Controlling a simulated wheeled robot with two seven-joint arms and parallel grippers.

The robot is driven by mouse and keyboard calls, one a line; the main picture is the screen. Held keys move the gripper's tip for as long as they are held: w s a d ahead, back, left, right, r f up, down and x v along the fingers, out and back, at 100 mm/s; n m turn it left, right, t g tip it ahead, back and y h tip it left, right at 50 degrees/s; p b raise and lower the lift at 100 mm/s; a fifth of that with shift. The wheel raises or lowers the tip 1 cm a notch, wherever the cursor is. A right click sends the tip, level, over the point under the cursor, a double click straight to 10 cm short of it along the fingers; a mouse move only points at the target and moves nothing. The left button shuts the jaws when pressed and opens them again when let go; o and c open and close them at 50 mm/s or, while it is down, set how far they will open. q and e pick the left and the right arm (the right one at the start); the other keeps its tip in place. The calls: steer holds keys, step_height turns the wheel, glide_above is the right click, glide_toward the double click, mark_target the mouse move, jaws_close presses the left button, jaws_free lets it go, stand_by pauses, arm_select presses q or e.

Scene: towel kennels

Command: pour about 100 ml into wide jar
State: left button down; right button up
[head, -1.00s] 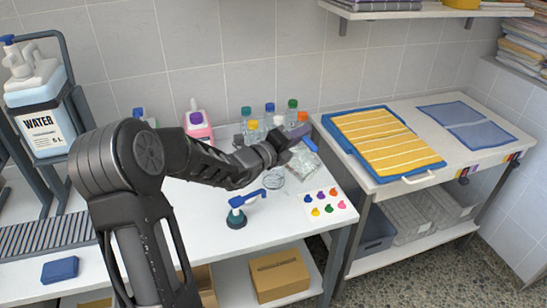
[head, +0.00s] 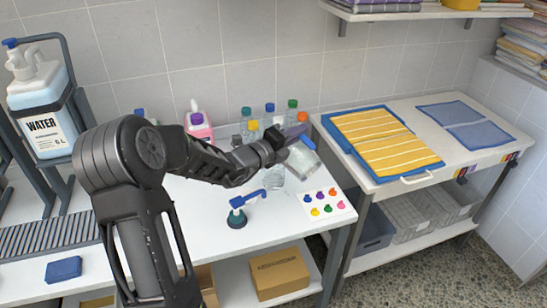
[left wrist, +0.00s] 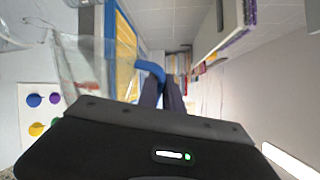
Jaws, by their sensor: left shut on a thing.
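My left gripper (head: 300,133) is shut on the blue handle (left wrist: 150,70) of a clear measuring jug (head: 303,160). The jug is tilted, with its mouth toward the lower left, and its clear wall also shows in the left wrist view (left wrist: 88,62). A clear wide jar (head: 275,178) stands on the white table just left of and below the jug. The jug's lip is close to the jar; I cannot tell whether they touch. The level in the jar and any falling stream are too faint to read. My right gripper is not in view.
Several capped bottles (head: 270,112) and a pink bottle (head: 198,127) stand behind. A large water canister (head: 42,115) is at left. A yellow towel (head: 383,142) lies on the right table.

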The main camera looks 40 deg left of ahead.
mark_target(308, 155)
arm_select(q)
steer(key=shift+w+a+r+n+p, duration=0.1)
steer(key=shift+a+r+n+p, duration=0.2)
steer(key=shift+a+p, duration=0.6)
steer(key=d+f+m+b, duration=0.1)
steer(key=b, duration=0.2)
steer(key=d+f+m+b, duration=0.1)
steer(key=d+b, duration=0.1)
steer(key=b, duration=0.1)
steer(key=d+f+b, duration=0.1)
steer(key=b, duration=0.2)
steer(key=shift+s+d+f+m, duration=0.2)
steer(key=shift+s+f+m, duration=0.1)
steer(key=shift+f+m, duration=0.1)
steer(key=shift+d+r+m+b, duration=0.1)
steer(key=shift+d+m+b, duration=0.15)
steer(key=shift+b, duration=0.25)
steer(key=shift+a+r+p, duration=0.1)
steer(key=shift+r+p, duration=0.3)
steer(key=f+b, duration=0.1)
steer(key=b, duration=0.1)
steer(key=d+m+b, duration=0.1)
steer(key=shift+s+f+b, duration=0.1)
steer(key=shift+f+b, duration=0.25)
steer(key=shift+f, duration=0.05)
steer(key=shift+d+m+b, duration=0.15)
steer(key=shift+m+b, duration=0.2)
steer(key=shift+b, duration=0.15)
